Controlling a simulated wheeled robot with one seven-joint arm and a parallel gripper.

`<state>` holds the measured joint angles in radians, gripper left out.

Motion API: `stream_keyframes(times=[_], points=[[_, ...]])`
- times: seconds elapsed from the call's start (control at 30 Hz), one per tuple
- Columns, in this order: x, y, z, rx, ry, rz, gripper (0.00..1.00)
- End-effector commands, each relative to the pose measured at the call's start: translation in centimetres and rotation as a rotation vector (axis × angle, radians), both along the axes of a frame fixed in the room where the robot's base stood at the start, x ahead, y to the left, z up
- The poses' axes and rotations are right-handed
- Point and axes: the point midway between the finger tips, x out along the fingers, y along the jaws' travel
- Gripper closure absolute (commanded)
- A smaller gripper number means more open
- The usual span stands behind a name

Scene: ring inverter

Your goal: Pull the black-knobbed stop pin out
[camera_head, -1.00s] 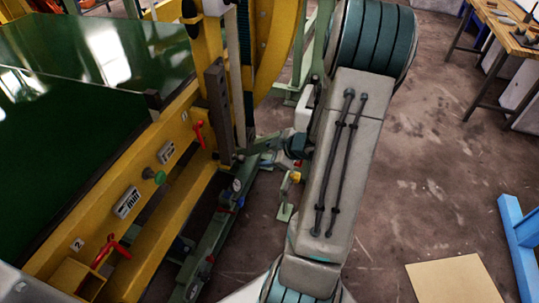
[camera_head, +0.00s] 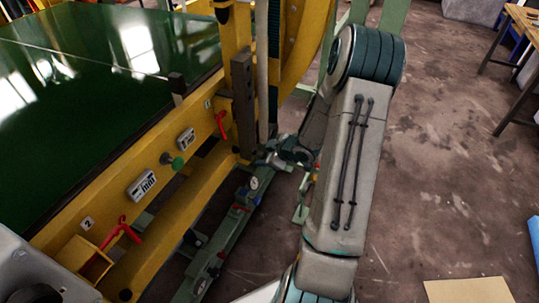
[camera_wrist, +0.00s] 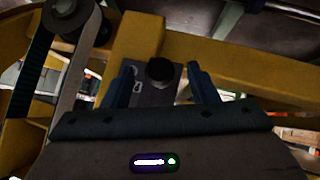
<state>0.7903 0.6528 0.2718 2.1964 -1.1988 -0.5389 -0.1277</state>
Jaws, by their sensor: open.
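The black knob (camera_wrist: 160,70) of the stop pin shows in the wrist view, in front of a grey plate (camera_wrist: 150,95) on a yellow beam. My gripper (camera_wrist: 160,78) is open, with one dark finger on each side of the knob and a gap on both sides. The wrist view does not show clearly how deep the knob sits between the fingers. In the head view my gripper (camera_head: 272,156) is small and partly hidden by my arm, low by the foot of the yellow post. I cannot make out the knob there.
A belt and roller (camera_wrist: 68,15) are at upper left in the wrist view.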

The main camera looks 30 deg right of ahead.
Motion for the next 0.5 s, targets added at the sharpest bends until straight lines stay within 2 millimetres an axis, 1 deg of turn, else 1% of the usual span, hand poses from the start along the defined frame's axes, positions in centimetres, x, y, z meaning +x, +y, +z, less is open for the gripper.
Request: stream_keyframes(times=[0.17,0.27,0.3,0.33,0.37,0.5], points=[[0.01,0.00,0.02,0.000,0.000,0.000,0.47],[0.00,0.00,0.03,0.000,0.000,0.000,0.72],[0.00,0.00,0.03,0.000,0.000,0.000,0.83],[0.00,0.00,0.03,0.000,0.000,0.000,0.91],[-0.01,0.00,0.04,0.000,0.000,0.000,0.97],[-0.04,-0.03,0.07,0.000,0.000,0.000,0.97]])
